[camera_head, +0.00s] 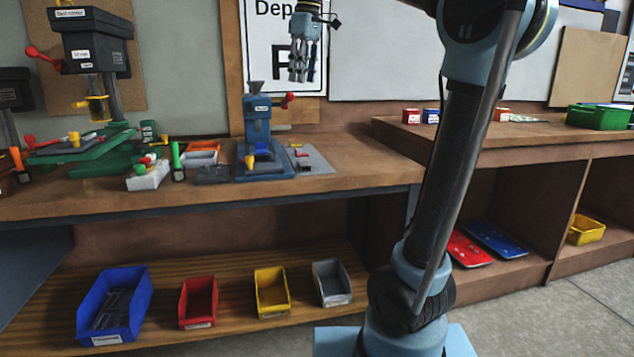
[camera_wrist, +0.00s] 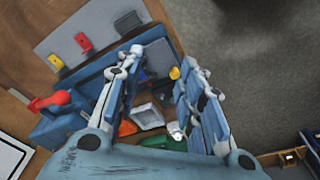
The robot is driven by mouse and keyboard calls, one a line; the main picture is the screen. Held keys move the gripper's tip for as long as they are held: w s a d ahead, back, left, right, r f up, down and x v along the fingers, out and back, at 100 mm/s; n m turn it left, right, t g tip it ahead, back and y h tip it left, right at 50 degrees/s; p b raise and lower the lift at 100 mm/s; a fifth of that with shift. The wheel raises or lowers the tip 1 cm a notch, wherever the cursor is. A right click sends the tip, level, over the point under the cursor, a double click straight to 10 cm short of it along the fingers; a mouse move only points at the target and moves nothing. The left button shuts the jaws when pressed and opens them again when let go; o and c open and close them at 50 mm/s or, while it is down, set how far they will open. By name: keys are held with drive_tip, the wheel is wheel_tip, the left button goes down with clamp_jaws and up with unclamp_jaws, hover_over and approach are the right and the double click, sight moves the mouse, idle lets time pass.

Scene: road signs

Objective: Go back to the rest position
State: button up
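My gripper (camera_head: 299,76) hangs fingers down in the upper middle of the head view, in front of the white lettered sign (camera_head: 268,40) and above the blue machine with a red handle. In the wrist view my gripper (camera_wrist: 160,62) has its light-blue fingers spread apart, with nothing held between them. The bench and its parts show in the gap. My gripper touches nothing that I can see.
The blue machine (camera_head: 257,135) stands on the wooden bench (camera_head: 380,172) below my gripper. A green-based drill press (camera_head: 95,60) stands left. Blue (camera_head: 125,310), red (camera_head: 198,302), yellow (camera_head: 271,292) and grey (camera_head: 331,283) bins sit on the lower shelf. Floor shows at right.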

drive_tip(key=s+d+f+m, duration=0.3)
drive_tip(key=s+d+f, duration=0.3)
drive_tip(key=f, duration=0.5)
drive_tip(key=s+d+f+m, duration=0.3)
drive_tip(key=s+d+f, duration=0.1)
drive_tip(key=d+f, duration=0.55)
drive_tip(key=s+d+f+m, duration=0.2)
drive_tip(key=s+f, duration=0.2)
drive_tip(key=f, duration=0.4)
drive_tip(key=s+d+f+m+t+h, duration=0.1)
drive_tip(key=s+d+f+m, duration=0.1)
drive_tip(key=f, duration=0.7)
drive_tip(key=s+d+f+m, duration=0.2)
drive_tip(key=s+d+f, duration=0.1)
drive_tip(key=s+f, duration=0.4)
wheel_tip(320, 180, down, 2)
drive_tip(key=shift+d+f, duration=0.1)
drive_tip(key=shift+d, duration=0.2)
